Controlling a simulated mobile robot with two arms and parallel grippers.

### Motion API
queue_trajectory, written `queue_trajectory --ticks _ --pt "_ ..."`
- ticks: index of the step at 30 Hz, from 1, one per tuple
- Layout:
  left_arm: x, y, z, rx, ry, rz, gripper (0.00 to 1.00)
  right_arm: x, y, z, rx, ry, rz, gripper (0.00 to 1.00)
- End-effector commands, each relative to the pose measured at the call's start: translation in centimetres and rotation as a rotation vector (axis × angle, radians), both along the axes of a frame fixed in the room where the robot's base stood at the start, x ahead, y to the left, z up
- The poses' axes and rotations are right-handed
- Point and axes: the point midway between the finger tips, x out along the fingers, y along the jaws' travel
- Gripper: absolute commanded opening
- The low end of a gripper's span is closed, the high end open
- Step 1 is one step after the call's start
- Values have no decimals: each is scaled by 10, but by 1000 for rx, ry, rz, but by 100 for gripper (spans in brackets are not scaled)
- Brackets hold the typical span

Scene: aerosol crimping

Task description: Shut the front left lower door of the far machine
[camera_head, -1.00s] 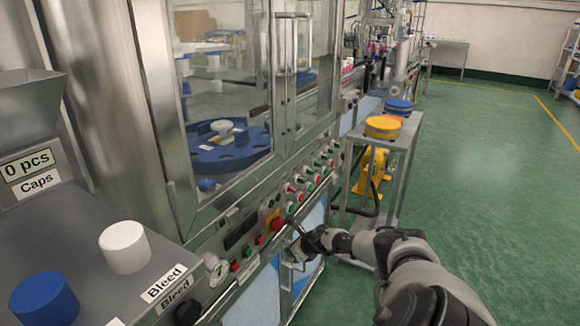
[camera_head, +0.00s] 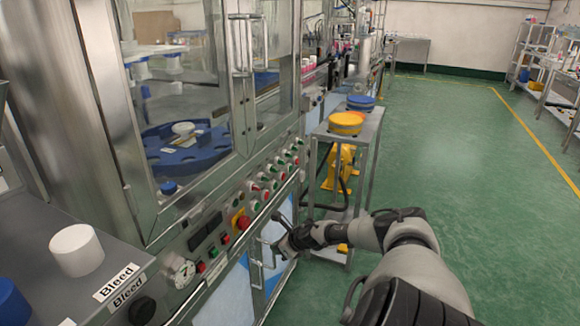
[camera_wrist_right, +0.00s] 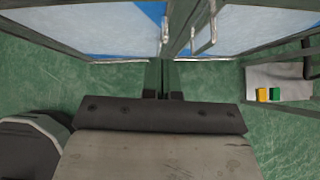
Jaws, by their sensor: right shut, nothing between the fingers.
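The machine's lower doors have blue-and-white panels in metal frames below the button row. The left lower door (camera_head: 236,293) is partly cut off by the bottom of the head view; its panel also shows in the right wrist view (camera_wrist_right: 95,28). The right lower door (camera_head: 284,268) is beside it, and upright handles stand near where they meet. Whether the left door is slightly ajar I cannot tell. My right gripper (camera_head: 279,240) is in front of these handles, shut and empty; its fingers show in the wrist view (camera_wrist_right: 161,77). Contact with a door is not clear. My left gripper is out of view.
A metal stand (camera_head: 330,131) with yellow and blue round parts is just beyond my right arm. A grey cabinet (camera_head: 45,240) with white and blue caps is at the near left. Green floor is open to the right.

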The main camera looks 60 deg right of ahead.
Motion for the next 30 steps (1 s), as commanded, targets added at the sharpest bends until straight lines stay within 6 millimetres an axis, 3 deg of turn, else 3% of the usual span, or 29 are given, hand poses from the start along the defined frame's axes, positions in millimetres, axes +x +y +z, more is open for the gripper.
queue_trajectory --ticks 4,18,26,30 --pt "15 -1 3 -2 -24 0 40 -17 -3 14 -2 4 1 0" --pt "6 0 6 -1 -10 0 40 -38 -5 36 -1 1 0 0" --pt "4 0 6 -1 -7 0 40 -38 -5 36 0 0 -1 0" --pt "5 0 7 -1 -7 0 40 -43 0 19 72 -4 -80 0"
